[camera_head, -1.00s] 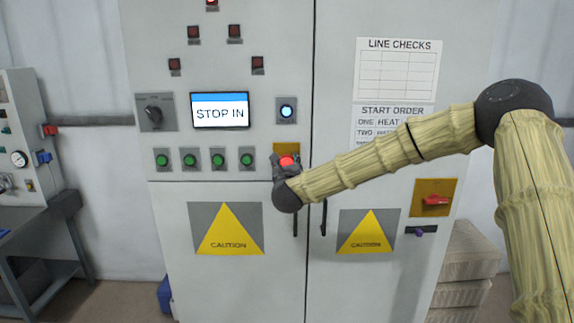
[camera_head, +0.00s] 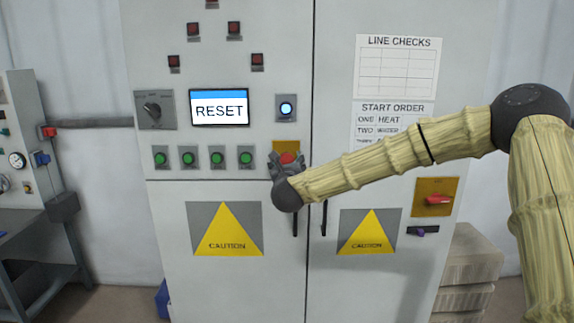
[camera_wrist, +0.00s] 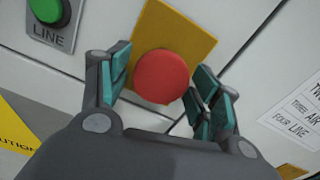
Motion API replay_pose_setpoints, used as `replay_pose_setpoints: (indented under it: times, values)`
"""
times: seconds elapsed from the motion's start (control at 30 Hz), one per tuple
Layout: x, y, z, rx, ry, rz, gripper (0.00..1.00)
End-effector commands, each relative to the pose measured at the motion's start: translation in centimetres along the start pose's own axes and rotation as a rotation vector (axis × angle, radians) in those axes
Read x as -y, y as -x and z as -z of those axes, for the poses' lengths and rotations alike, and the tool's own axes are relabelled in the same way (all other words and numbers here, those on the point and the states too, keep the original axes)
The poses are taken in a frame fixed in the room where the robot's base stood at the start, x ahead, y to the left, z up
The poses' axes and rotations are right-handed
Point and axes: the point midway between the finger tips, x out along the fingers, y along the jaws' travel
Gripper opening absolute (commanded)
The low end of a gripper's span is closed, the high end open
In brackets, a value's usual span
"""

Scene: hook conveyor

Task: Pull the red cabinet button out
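The red cabinet button (camera_head: 288,158) is a round red knob on a yellow plate on the grey cabinet, at the left door's right edge. In the wrist view the red button (camera_wrist: 161,76) sits between the teal-padded fingers of my gripper (camera_wrist: 160,92). The left finger stands apart from the button; the right finger lies close to its edge, and I cannot tell whether it touches. In the head view my gripper (camera_head: 286,168) covers the lower part of the button's plate. The cabinet screen (camera_head: 219,108) reads RESET.
A row of green buttons (camera_head: 203,158) lies left of the red button. A lit blue button (camera_head: 286,108) is above it. Black door handles (camera_head: 323,217) hang below right. A red switch (camera_head: 437,200) on a yellow plate is on the right door.

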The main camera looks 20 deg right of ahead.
Motion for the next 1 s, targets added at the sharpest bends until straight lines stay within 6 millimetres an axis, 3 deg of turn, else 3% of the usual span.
replay_pose_setpoints:
  times: [0.3, 0.47, 1.0]
  values:
    - [0.0, 0.0, -0.1, 0.001, 0.000, 0.000, 0.68]
    - [0.1, 1.1, -0.1, 0.001, -0.001, 0.001, 0.68]
    - [0.1, 10.1, 0.0, 0.000, -0.001, 0.000, 0.68]
